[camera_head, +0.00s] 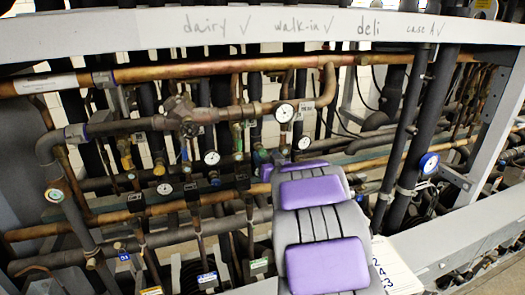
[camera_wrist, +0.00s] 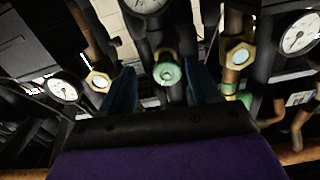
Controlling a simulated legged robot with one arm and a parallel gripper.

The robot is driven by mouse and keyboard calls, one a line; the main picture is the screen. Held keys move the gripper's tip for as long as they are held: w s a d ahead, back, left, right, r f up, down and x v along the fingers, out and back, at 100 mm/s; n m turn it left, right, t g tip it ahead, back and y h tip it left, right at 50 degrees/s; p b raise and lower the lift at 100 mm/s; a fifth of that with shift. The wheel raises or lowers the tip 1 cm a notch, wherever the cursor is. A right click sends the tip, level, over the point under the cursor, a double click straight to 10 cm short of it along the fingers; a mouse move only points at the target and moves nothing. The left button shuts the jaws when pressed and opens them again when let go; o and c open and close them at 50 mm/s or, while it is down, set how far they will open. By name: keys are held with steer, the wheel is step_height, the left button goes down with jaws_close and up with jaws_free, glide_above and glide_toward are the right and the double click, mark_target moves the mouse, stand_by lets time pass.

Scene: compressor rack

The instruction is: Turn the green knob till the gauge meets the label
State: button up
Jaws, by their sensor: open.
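In the wrist view, a round green knob (camera_wrist: 167,73) with a pale centre sits between the two dark fingers of my gripper (camera_wrist: 162,76). The fingers are open, one on each side, with visible gaps to the knob; I cannot tell the depth between them. A white-faced gauge (camera_wrist: 145,4) is cut off at the top, above the knob. I cannot read the label or the needle exactly. My arm hides the knob in the head view.
Other gauges stand left (camera_wrist: 63,90) and right (camera_wrist: 298,36) in the wrist view, near brass fittings. Copper and black pipes crowd around. A white beam (camera_head: 260,28) with handwritten words crosses the top. A blue-rimmed gauge (camera_head: 429,162) is at the right.

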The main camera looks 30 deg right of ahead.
mark_target(264, 155)
steer(key=shift+w+r+p, duration=0.1)
steer(key=shift+w+p, duration=0.2)
steer(key=shift+w, duration=1.8)
steer(key=shift+d, duration=0.2)
steer(key=shift+d, duration=0.15)
steer(key=c, duration=1)
steer(key=n+b, duration=0.2)
steer(key=b, duration=0.1)
steer(key=shift+f, duration=0.3)
steer(key=n+b, duration=0.2)
steer(key=n, duration=0.1)
steer(key=shift+r, duration=0.15)
steer(key=o, duration=1)
